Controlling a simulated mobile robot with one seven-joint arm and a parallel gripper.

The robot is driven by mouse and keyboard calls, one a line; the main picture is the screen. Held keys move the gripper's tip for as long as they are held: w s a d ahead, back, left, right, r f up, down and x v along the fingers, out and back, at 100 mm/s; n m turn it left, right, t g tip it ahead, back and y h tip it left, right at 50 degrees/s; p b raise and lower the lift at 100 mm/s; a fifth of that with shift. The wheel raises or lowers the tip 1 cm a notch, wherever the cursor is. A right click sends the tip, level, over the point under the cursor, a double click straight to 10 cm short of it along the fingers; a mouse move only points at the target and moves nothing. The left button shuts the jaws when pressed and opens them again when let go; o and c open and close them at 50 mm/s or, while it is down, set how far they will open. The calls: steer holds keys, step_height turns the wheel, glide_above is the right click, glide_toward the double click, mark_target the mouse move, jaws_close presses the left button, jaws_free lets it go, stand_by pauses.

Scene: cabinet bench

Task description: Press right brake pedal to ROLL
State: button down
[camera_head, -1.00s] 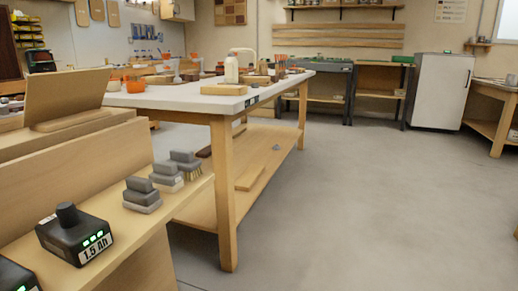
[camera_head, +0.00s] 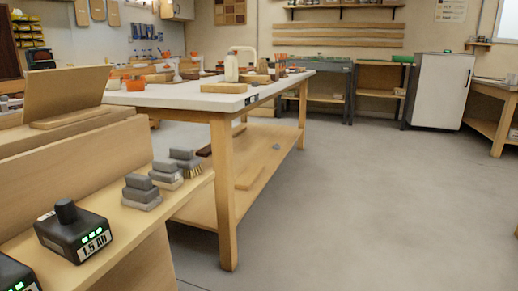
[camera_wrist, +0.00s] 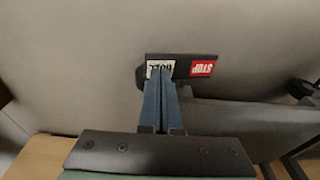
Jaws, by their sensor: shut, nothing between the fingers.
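In the wrist view a dark pedal plate (camera_wrist: 181,66) carries a white label reading upside-down, apparently ROLL (camera_wrist: 154,66), on the left, and a red STOP label (camera_wrist: 203,68) on the right. My gripper (camera_wrist: 161,80) is shut and empty, its two blue fingers side by side. The fingertips overlap the lower edge of the plate at the ROLL end and hide part of that white label. Whether they touch the plate cannot be told. The pedal and my gripper do not show in the head view.
A wooden ledge with dark battery blocks (camera_head: 74,236) and several grey brushes (camera_head: 141,191) stands at the left in the head view. A white-topped workbench (camera_head: 190,98) stands behind it. The grey floor (camera_head: 370,200) on the right is clear.

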steer(key=shift+f+b, duration=0.4)
steer(key=shift+f, duration=0.25)
steer(key=shift+r, duration=0.1)
step_height(320, 180, up, 7)
steer(key=p, duration=0.7)
steer(key=shift+p, duration=0.4)
